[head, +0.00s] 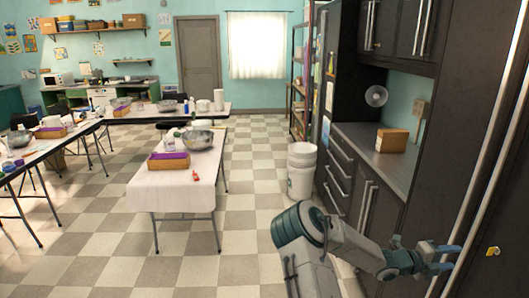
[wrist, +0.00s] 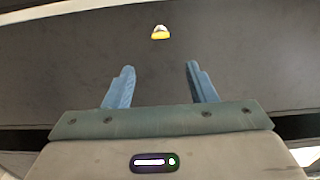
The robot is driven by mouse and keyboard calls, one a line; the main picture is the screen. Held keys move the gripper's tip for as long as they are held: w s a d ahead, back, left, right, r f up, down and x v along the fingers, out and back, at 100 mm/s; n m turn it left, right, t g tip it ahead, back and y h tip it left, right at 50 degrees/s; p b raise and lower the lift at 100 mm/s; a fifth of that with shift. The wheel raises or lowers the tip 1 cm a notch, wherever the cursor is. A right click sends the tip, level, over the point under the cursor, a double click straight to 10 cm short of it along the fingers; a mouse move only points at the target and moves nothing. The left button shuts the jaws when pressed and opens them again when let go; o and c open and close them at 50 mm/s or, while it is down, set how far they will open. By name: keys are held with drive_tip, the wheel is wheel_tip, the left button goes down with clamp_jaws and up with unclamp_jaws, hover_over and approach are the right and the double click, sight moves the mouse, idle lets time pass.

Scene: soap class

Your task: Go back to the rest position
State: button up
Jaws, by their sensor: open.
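My gripper (head: 445,258) is at the right of the head view, with my arm reaching right towards the dark cabinet front. In the wrist view my gripper (wrist: 160,85) shows two blue fingers spread apart with nothing between them. Ahead of the fingers is a dark flat cabinet panel (wrist: 60,75). A small yellow and white item (wrist: 160,33) is on that panel, beyond the fingertips. A small yellow item (head: 492,251) also shows on the cabinet door in the head view, right of the gripper. I cannot tell whether the fingers touch the panel.
Dark cabinets with long metal handles (head: 483,180) stand close on the right. A counter (head: 350,133) holds a cardboard box (head: 391,140). White buckets (head: 301,180) stand on the floor ahead. A cloth-covered table (head: 150,195) is to the left. The checkered floor (head: 255,190) between is clear.

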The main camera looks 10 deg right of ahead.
drive_tip(key=s+a+r+m+t+y, duration=0.2)
drive_tip(key=s+a+r+m+y, duration=0.2)
drive_tip(key=a+m, duration=0.7)
drive_tip(key=s+a+r+m+t+y, duration=0.1)
drive_tip(key=s+a+r+m+y, duration=0.3)
drive_tip(key=a+m, duration=0.8)
drive_tip(key=s+a+r+m+t+y, duration=0.2)
drive_tip(key=s+a+r+m+y, duration=0.2)
drive_tip(key=a, duration=2.1)
drive_tip(key=s+m+y, duration=0.3)
drive_tip(key=m+y, duration=0.3)
drive_tip(key=m, duration=0.1)
drive_tip(key=shift+s+r+m+t+b, duration=0.15)
drive_tip(key=shift+s+m+t+b, duration=0.15)
drive_tip(key=shift+s+m, duration=0.1)
